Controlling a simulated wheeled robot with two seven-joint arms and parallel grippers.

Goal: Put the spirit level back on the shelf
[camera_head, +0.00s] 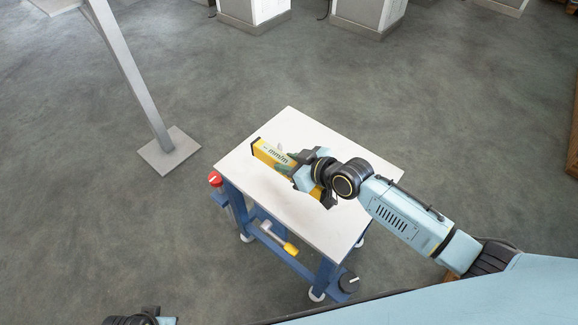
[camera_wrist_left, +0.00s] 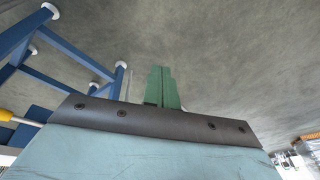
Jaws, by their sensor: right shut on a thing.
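The spirit level (camera_head: 271,154), a yellow bar with dark lettering and a dark end, lies along the white top of a small blue-legged table. My right gripper (camera_head: 304,170) is shut on the level, covering part of it; whether the level touches the tabletop is hard to tell. My left gripper (camera_wrist_left: 163,88) shows in the left wrist view with its two green fingers together and nothing visible between them. No shelf is clearly identifiable.
The white tabletop (camera_head: 318,224) is otherwise clear. Below it, a yellow-handled tool (camera_head: 290,248) sits on the blue frame. A grey post with a square foot (camera_head: 169,151) stands to the left. Pale cabinets (camera_head: 253,13) stand at the back; open floor lies between.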

